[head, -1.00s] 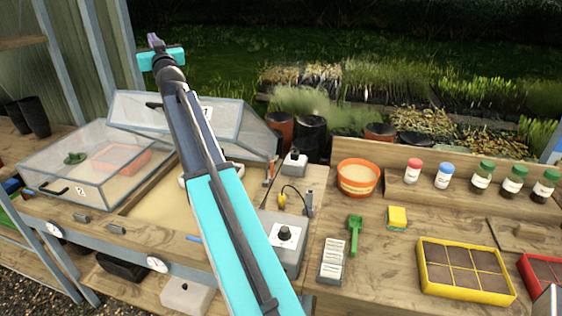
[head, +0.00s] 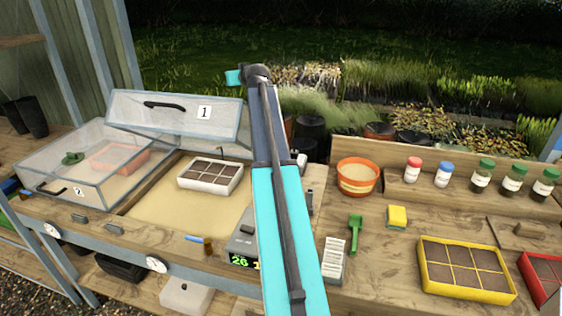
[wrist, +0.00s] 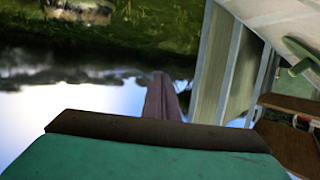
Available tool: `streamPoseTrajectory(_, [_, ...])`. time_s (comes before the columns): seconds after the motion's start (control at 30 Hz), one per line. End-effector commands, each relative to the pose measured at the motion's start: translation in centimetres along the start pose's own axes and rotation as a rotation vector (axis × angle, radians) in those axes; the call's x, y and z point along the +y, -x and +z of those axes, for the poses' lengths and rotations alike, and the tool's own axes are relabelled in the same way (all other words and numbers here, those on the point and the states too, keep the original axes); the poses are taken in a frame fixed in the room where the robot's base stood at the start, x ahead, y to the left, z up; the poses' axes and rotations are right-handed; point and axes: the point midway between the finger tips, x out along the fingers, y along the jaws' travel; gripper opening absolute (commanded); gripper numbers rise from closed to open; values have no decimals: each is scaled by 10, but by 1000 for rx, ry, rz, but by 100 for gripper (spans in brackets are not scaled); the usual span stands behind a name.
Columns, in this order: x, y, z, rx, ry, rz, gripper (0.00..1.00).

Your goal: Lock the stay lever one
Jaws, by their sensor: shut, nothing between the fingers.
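Cold frame lid one (head: 180,128), a clear panel with a grey rim, a black handle and a "1" label, stands tilted up at the back of its frame. I cannot pick out stay lever one for certain. A small blue piece (head: 193,238) and a brown piece (head: 208,245) sit at the frame's front right edge. My gripper (wrist: 161,80) is shut and empty, its fingers together in the wrist view. It is held high, beyond and above the bench, apart from the lid. My arm hides the strip right of the frame.
A white tray (head: 210,177) of dark soil cells sits on sand under lid one. Closed lid two (head: 75,175) is at left. A grey box (head: 243,240) with a lit display is partly behind my arm. An orange pot (head: 357,177), several bottles and a yellow tray (head: 465,297) occupy the right bench.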

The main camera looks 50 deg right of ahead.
Motion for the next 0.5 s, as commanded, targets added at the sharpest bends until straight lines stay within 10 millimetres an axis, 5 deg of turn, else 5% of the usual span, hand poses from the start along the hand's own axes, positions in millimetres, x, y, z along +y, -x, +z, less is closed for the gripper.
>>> streamPoseTrajectory(0.27, [81, 19, 93, -281, -60, -51, 0])
streamPoseTrajectory(0.5, [139, 63, 170, -522, -136, -134, 0])
